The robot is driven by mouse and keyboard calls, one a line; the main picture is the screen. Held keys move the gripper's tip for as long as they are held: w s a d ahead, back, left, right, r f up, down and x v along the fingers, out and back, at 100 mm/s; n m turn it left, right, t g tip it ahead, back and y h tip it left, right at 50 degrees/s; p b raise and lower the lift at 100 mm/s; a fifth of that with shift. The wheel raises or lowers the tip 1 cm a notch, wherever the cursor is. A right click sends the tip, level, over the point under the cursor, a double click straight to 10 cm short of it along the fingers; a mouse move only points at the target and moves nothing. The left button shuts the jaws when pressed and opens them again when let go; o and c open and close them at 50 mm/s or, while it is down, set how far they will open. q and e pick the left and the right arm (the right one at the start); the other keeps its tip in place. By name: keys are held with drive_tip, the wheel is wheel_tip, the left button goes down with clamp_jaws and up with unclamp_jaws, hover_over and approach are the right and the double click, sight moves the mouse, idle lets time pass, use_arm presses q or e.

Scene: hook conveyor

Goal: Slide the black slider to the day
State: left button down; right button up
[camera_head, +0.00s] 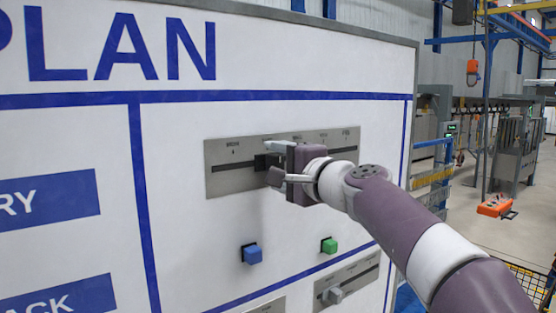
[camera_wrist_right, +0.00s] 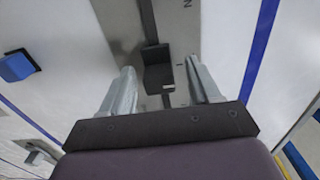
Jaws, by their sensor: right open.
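The black slider (camera_head: 262,162) sits in the slot of a grey metal panel (camera_head: 220,178) on the white board, left of the panel's middle. Small day labels run along the top of the panel; most are too small to read. My right gripper (camera_head: 273,161) is at the slider, partly covering it and the panel. In the right wrist view, the slider (camera_wrist_right: 158,72) lies between and just ahead of the two open fingers (camera_wrist_right: 162,82), with a gap on each side. My left gripper is not in view.
Below the panel are a blue button (camera_head: 252,254) and a green button (camera_head: 329,245). Factory equipment and open floor lie to the right beyond the board.

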drive_tip(key=shift+w+d, duration=0.1)
drive_tip(key=shift+d, duration=0.1)
drive_tip(key=shift+w+d+f, duration=0.15)
drive_tip(key=shift+w+d, duration=0.05)
drive_tip(key=c, duration=0.5)
drive_tip(key=shift+w+d, duration=0.1)
drive_tip(key=shift+d, duration=0.05)
drive_tip(key=c, duration=0.5)
clamp_jaws()
drive_tip(key=shift+w+d, duration=0.15)
drive_tip(key=shift+d, duration=0.1)
drive_tip(key=w+d, duration=0.3)
drive_tip(key=d, duration=0.2)
drive_tip(key=shift+w, duration=0.35)
drive_tip(key=o, duration=1)
unclamp_jaws()
drive_tip(key=shift+d, duration=0.1)
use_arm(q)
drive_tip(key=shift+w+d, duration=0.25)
use_arm(e)
drive_tip(key=shift+w, duration=0.15)
